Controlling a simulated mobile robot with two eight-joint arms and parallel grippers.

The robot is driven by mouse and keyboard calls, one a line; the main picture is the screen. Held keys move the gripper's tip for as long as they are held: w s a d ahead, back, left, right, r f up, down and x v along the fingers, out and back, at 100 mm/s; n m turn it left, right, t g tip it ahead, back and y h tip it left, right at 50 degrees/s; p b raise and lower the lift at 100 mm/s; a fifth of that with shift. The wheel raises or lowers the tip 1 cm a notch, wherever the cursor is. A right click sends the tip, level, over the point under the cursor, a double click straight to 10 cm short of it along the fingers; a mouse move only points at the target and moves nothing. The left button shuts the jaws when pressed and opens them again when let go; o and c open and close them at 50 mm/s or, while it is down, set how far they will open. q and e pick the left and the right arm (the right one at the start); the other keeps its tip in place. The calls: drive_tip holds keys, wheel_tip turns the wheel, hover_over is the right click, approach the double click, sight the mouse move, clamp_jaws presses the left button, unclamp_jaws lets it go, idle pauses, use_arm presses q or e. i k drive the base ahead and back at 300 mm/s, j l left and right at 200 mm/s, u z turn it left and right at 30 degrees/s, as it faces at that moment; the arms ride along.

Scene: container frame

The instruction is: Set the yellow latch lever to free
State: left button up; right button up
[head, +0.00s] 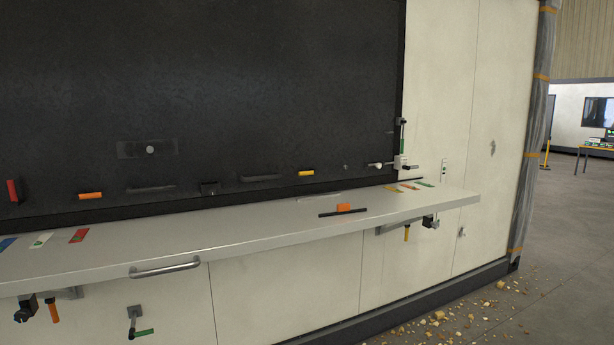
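Two yellow pieces show in the head view. A short yellow bar (306,173) lies level at the lower edge of the black panel (270,90), right of centre. A yellow handle (407,233) hangs down below the right part of the shelf, beside a dark bracket (430,221). I cannot tell from this view which one is the latch lever, and no markings for its positions are readable. Neither of my grippers is in view, and nothing touches either yellow piece.
The pale shelf (240,236) juts out along the wall, with a metal grab handle (165,268) on its front. An orange bar (90,195), a red lever (13,190) and a green-handled lever (143,332) are nearby. Crumbs (450,316) litter the floor at right.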

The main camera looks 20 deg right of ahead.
sight(312, 171)
drive_tip(key=i+l, duration=0.15)
drive_tip(key=l, duration=0.2)
drive_tip(key=i+l+u, duration=0.1)
drive_tip(key=i+l, duration=0.25)
drive_tip(key=l, duration=0.3)
drive_tip(key=i+l+u, duration=0.1)
drive_tip(key=l, duration=0.25)
drive_tip(key=i+l, duration=0.2)
drive_tip(key=l, duration=0.15)
drive_tip(key=u, duration=0.05)
